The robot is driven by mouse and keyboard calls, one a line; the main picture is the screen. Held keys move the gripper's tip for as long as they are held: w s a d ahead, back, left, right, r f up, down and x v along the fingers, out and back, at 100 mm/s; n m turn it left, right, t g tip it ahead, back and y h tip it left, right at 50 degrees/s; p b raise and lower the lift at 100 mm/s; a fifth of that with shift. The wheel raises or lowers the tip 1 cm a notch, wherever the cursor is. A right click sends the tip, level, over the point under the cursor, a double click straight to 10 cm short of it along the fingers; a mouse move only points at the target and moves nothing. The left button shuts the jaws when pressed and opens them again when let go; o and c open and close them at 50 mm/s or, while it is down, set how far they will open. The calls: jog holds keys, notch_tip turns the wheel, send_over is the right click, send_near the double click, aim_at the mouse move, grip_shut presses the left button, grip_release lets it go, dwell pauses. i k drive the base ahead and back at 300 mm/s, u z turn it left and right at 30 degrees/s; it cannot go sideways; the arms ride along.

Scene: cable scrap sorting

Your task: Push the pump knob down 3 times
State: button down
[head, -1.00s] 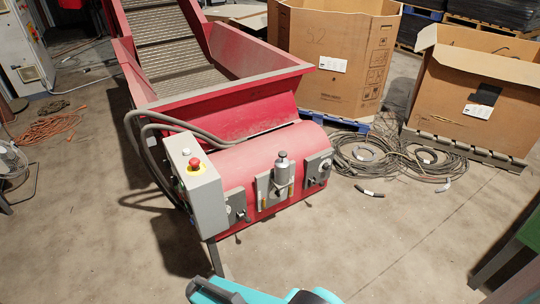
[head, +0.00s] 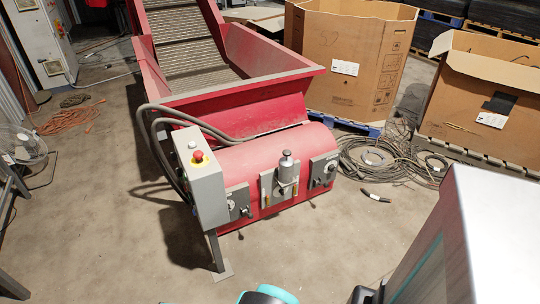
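The pump (head: 286,173) is a small grey cylinder on a plate at the front of the red machine. Its rounded grey knob (head: 287,154) stands upright on top, and nothing touches it. A gauge or dial plate sits on each side of the pump. My gripper cannot be made out; only teal and dark parts of my own body show at the bottom edge, well in front of the pump.
A grey control box (head: 200,178) with a red emergency button (head: 198,156) stands left of the pump. Cable coils (head: 372,158) lie on the floor to the right, near cardboard boxes (head: 345,65). A large grey surface fills the lower right. Floor in front is clear.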

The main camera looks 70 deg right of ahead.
aim_at(286, 153)
jog(key=u, duration=0.6)
jog(key=k, duration=2.05)
jog(key=z, duration=0.75)
jog(key=i, duration=1)
jog(key=u, duration=0.05)
